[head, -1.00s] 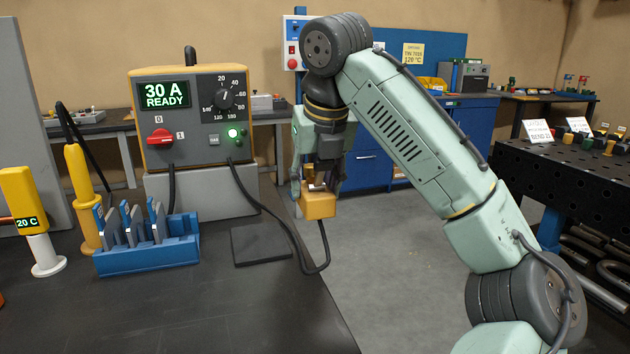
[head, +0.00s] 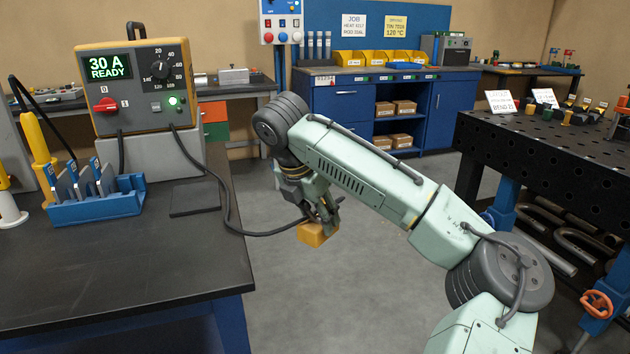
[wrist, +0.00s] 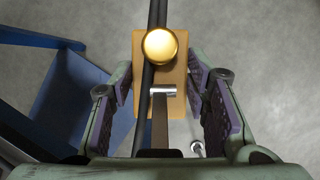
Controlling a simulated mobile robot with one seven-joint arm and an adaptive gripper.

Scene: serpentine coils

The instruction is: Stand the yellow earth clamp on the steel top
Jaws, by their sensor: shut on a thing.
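My gripper (head: 322,212) is shut on the yellow earth clamp (head: 312,235), which hangs tilted over the floor, right of the left bench. In the wrist view the clamp (wrist: 174,105) sits between the two purple-padded fingers, with a round brass knob and a bright metal piece on it. A black cable (head: 272,233) runs from the clamp back to the welding power box (head: 140,85). A dark perforated metal table top (head: 560,150) stands at the right, well apart from the clamp. The clamp's underside is hidden.
The left bench (head: 190,265) has a dark top carrying a blue electrode rack (head: 98,208) and a flat dark plate (head: 195,198). Small parts and cards (head: 502,102) stand on the perforated table's far side; its near surface is clear. A blue cabinet (head: 340,105) stands behind. Grey floor lies between.

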